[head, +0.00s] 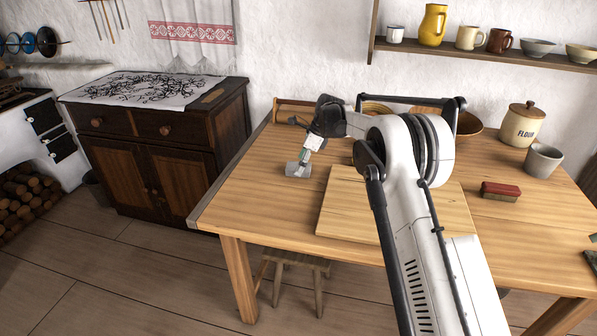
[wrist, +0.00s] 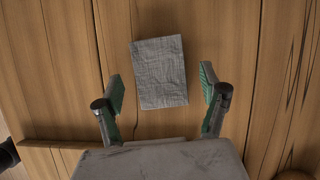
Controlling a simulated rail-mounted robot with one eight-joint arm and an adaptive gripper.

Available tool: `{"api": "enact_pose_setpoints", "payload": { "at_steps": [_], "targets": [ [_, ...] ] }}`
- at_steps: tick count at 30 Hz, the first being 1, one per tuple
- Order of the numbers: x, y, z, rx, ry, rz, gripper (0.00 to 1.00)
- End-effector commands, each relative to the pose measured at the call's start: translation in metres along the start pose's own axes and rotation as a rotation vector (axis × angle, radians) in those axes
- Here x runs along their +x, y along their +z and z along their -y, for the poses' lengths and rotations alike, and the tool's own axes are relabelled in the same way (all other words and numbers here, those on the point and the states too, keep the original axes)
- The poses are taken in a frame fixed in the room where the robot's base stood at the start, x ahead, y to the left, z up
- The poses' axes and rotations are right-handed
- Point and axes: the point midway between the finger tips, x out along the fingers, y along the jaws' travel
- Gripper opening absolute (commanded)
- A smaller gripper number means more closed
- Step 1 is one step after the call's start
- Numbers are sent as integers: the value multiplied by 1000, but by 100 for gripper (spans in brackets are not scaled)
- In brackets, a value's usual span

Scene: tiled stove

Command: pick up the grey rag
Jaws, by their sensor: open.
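The grey rag (wrist: 159,73) lies flat on the wooden table as a small folded rectangle. In the head view the rag (head: 297,170) is near the table's left side, left of the cutting board. My gripper (wrist: 160,88) is open in the wrist view, with one green-padded finger to each side of the rag's lower part. The fingers are apart from the rag in the picture; their height above it is hard to tell. In the head view my gripper (head: 306,156) points down right at the rag and partly hides it.
A cutting board (head: 340,205) lies on the table (head: 240,205) to the right of the rag. A red brush (head: 500,192), a grey cup (head: 543,160) and a flour jar (head: 524,124) stand farther right. Bowls behind are partly hidden by my arm. A shelf (head: 490,52) hangs above.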

Motion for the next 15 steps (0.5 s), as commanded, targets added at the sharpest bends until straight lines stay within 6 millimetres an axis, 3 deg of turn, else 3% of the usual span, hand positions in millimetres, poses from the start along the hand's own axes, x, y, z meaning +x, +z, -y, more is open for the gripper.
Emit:
{"api": "enact_pose_setpoints", "payload": {
  "at_steps": [4, 15],
  "targets": [
    [15, 0, 0, 0, 0, 0, 75],
    [16, 0, 0, 1, 0, 0, 75]
  ]
}}
